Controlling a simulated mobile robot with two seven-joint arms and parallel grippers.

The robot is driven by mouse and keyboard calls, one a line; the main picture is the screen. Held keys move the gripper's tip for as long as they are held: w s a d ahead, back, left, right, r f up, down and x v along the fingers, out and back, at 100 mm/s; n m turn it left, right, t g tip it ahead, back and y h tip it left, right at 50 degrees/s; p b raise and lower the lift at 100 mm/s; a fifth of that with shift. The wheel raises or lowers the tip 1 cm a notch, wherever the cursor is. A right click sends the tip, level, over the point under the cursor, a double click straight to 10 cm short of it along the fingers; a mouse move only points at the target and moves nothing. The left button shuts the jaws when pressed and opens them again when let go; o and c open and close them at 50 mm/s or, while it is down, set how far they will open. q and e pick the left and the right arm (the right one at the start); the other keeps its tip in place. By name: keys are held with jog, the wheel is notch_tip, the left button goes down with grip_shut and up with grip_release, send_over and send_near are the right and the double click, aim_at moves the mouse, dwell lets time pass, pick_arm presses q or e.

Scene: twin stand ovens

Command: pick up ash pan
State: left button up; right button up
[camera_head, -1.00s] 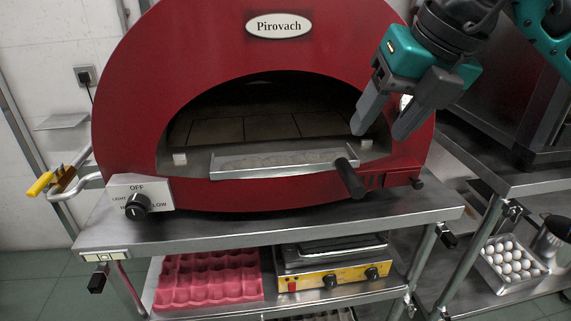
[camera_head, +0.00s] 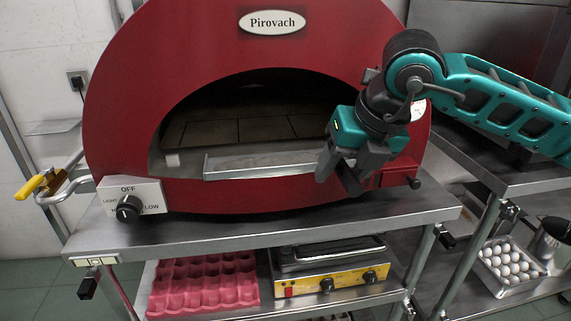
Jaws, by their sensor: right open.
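The ash pan (camera_head: 262,166) is a long, shallow metal tray with greyish contents, lying across the mouth of the red oven (camera_head: 200,80). Its dark handle sticks out at the right end and is mostly hidden by my right gripper (camera_head: 338,180). The right gripper is open, pointing down, with its fingers at the handle. I cannot tell whether the fingers touch it. My left gripper is not in view.
The oven stands on a steel table (camera_head: 270,228) with a control knob (camera_head: 128,208) at its left. A pink egg tray (camera_head: 205,285) and a yellow-fronted grill (camera_head: 330,280) sit on the shelf below. White eggs (camera_head: 510,262) are on the right stand.

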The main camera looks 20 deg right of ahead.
jog(key=shift+c, duration=0.3)
grip_shut()
dwell(1.1)
